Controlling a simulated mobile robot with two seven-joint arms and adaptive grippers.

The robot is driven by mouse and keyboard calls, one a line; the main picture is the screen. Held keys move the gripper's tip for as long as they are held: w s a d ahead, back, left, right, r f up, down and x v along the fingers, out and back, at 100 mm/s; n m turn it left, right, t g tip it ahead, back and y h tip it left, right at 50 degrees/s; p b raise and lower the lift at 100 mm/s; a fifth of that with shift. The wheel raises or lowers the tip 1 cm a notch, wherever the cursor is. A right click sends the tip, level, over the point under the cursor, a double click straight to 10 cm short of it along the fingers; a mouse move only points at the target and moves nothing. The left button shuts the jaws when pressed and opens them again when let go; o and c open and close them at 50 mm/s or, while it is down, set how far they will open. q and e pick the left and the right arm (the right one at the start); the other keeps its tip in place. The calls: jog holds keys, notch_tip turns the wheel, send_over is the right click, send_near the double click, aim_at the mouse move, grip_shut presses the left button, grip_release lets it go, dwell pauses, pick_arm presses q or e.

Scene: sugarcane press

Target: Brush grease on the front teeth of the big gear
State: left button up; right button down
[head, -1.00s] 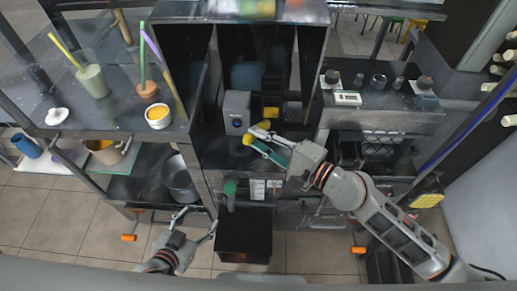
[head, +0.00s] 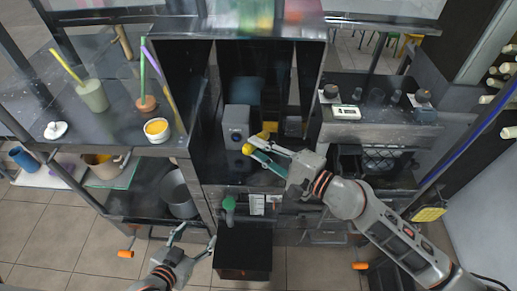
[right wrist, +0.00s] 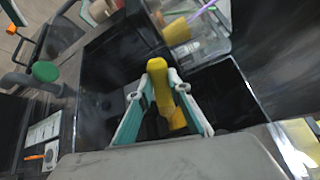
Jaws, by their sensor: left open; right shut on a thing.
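My right gripper (head: 258,147) reaches into the dark press cabinet from the right. It is shut on a yellow-handled tool, likely the brush (right wrist: 158,78), which stands out between the fingertips in the right wrist view. The tool's rounded yellow end (head: 247,149) also shows in the head view; I cannot make out any bristles. I cannot make out the big gear or its teeth in the dark cabinet. My left gripper (head: 195,238) is open and empty, low in front of the lower shelf. A white bowl (head: 157,128) with yellow contents stands on the left counter.
A grey box (head: 236,125) stands inside the cabinet just left of the tool. A green knob (head: 228,203) and a black bin (head: 243,250) are below. A steel pot (head: 180,193) sits on the lower left shelf. Jars stand on the right counter.

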jog(key=shift+w, duration=0.35)
jog(key=shift+w+b, duration=0.4)
jog(key=shift+p, duration=0.4)
dwell(1.3)
jog(key=shift+s+r+p, duration=0.1)
jog(key=shift+s+p, duration=1)
jog(key=shift+s, duration=0.6)
jog(key=shift+s+p, duration=0.3)
jog(key=shift+s, duration=1)
